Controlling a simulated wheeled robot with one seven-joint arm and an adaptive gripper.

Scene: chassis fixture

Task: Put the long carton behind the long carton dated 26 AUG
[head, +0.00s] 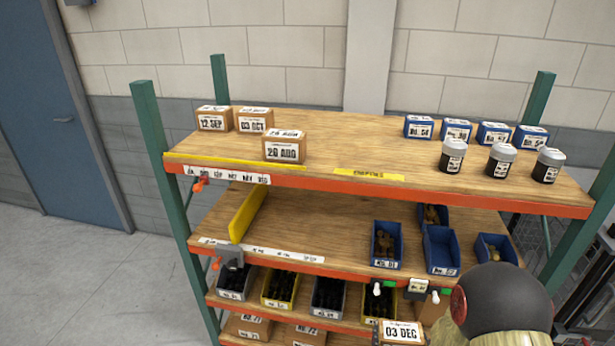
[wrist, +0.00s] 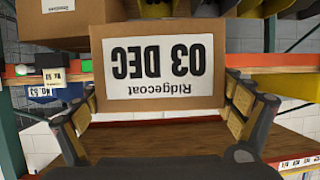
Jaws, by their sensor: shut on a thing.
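The long carton (wrist: 155,98) is brown with a white label reading 03 DEC, upside down in the wrist view. My gripper (wrist: 155,112) is shut on it, with a finger at each side. The same carton shows at the bottom edge of the head view (head: 401,333), low in front of the rack; the gripper's fingers are hard to make out there. The carton dated 26 AUG (head: 284,149) stands on the top shelf, left of the middle, near the front edge. Its date is small and blurred. Behind it to the left stand cartons 03 OCT (head: 254,121) and 12 SEP (head: 214,119).
The top shelf (head: 345,145) has bare wood right of the cartons. Three dark jars (head: 501,160) and several blue boxes (head: 456,130) stand at its right. The middle shelf holds a yellow divider (head: 247,213) and blue bins (head: 387,245). Green posts (head: 165,165) bound the rack.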

